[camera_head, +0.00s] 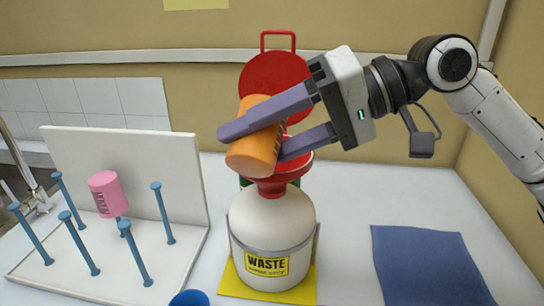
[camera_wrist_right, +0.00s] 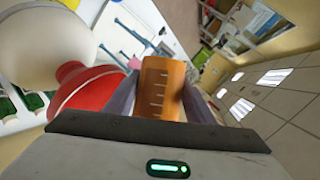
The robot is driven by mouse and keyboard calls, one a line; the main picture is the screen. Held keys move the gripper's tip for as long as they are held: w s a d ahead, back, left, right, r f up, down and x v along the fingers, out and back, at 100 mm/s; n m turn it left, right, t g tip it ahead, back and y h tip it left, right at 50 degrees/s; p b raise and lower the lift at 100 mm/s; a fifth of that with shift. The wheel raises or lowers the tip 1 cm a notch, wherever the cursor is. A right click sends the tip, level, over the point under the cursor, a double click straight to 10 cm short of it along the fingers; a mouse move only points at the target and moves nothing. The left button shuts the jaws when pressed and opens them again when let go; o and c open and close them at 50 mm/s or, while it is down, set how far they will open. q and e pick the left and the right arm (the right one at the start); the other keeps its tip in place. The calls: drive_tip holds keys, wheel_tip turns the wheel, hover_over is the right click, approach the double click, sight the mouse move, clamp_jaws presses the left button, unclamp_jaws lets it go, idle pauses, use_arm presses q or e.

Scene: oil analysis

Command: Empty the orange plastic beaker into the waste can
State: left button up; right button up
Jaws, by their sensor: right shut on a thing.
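The orange plastic beaker (camera_head: 252,155) is tilted above the waste can's red funnel. My right gripper (camera_head: 250,130) is shut on it, one finger on each side. In the right wrist view the beaker (camera_wrist_right: 160,88) shows graduation marks between the fingers of the right gripper (camera_wrist_right: 160,95). The white waste can (camera_head: 272,225) carries a yellow WASTE label and stands upright. Its red funnel (camera_head: 285,172) is partly hidden behind the beaker and gripper, and its red lid (camera_head: 275,80) stands open behind. I cannot see the beaker's contents. My left gripper is not in view.
A white drying rack (camera_head: 135,150) with blue pegs stands at the left, with a pink beaker (camera_head: 107,194) upside down on one peg. A blue mat (camera_head: 430,265) lies at the right. A blue round object (camera_head: 189,298) shows at the front edge. A yellow mat (camera_head: 235,287) lies under the can.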

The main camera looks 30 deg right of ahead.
drive_tip(key=shift+f, duration=0.15)
drive_tip(key=shift+r+m+y, duration=0.2)
drive_tip(key=shift+m+y, duration=0.1)
drive_tip(key=shift+m, duration=0.1)
drive_tip(key=shift+w+d+r+m+g+y+b, duration=0.1)
drive_tip(key=shift+r+m+g+y+b, duration=0.25)
drive_tip(key=shift+m+g+y+b, duration=0.05)
drive_tip(key=shift+w+d+r+m+y, duration=0.3)
drive_tip(key=shift+w+d+r+m, duration=0.1)
drive_tip(key=shift+w+d, duration=0.15)
drive_tip(key=shift+w+d+f+m+g+y, duration=0.1)
drive_tip(key=shift+w+f+m+g+y, duration=0.1)
drive_tip(key=shift+f+m+g+y, duration=0.3)
idle(0.9)
drive_tip(key=shift+w+d+r+m+p, duration=0.1)
drive_tip(key=shift+w+r+m+p, duration=0.05)
drive_tip(key=shift+r+m+p, duration=0.3)
